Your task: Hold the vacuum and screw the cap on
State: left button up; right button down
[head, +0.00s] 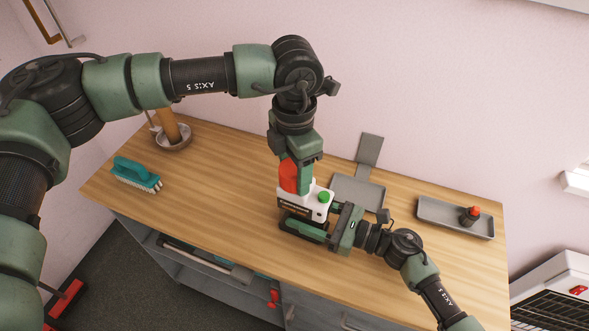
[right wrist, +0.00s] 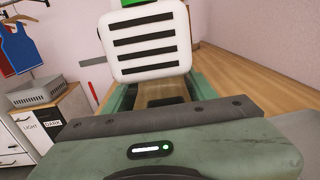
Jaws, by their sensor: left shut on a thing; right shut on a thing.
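A small white body (head: 298,201), which I take for the vacuum, stands upright on the wooden table, with a green cap-like knob (head: 323,197) on its top right and a dark label band. My right gripper (head: 313,217) comes from the right, shut on the body low down. In the right wrist view the white body (right wrist: 148,42) with dark slots stands between its fingers. My left gripper (head: 294,168) points down from above and is shut on a red piece (head: 289,176) at the body's top left. Whether this is the cap, and whether it is seated, I cannot tell.
A grey dustpan (head: 358,192) lies just behind the body. A grey tray (head: 433,210) with a small red-topped dark item (head: 470,214) is at the right. A teal brush (head: 136,174) and a round dish (head: 173,140) are at the left. The table's left half is mostly clear.

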pick_arm(q)
jog(key=m, duration=0.5)
jog(key=o, duration=1.6)
jog(key=shift+r, duration=0.1)
notch_tip(320, 180, up, 12)
jog(key=shift+f, duration=0.1)
pick_arm(e)
jog(key=shift+c, duration=2)
grip_release()
pick_arm(q)
jog(key=shift+f, duration=0.1)
pick_arm(e)
jog(key=shift+d, duration=0.1)
